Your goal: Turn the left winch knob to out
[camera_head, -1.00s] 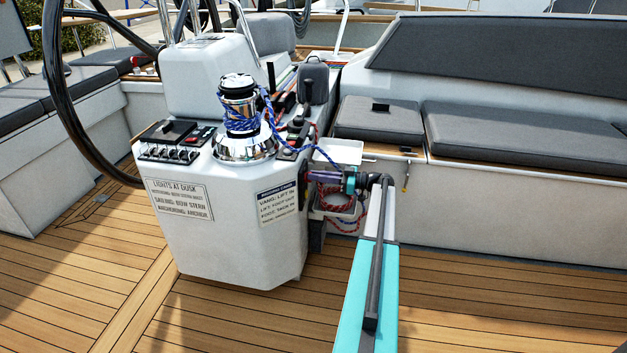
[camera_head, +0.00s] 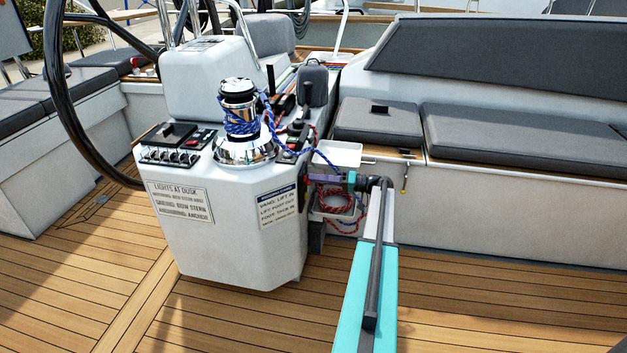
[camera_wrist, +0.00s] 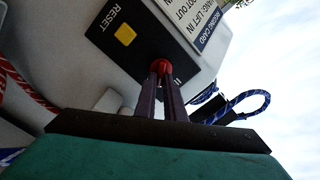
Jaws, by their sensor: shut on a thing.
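A small red knob (camera_wrist: 160,66) sticks out of a black panel (camera_wrist: 128,36) on the console's side in the wrist view. My gripper (camera_wrist: 162,84) has its two dark fingers close together, shut on the red knob. The fingers hide most of the knob, so its pointer cannot be read. A partly covered white marking shows on the panel right of the fingers. In the head view my gripper (camera_head: 322,178) reaches in from the right against the console's side face, and the knob there is mostly hidden.
A yellow button (camera_wrist: 125,34) marked RESET sits beside the knob. The console (camera_head: 230,225) carries a chrome winch (camera_head: 243,148) with blue rope. A white tray (camera_head: 340,154) sits just above my gripper, and coiled red rope (camera_head: 335,202) hangs below. Deck at front is clear.

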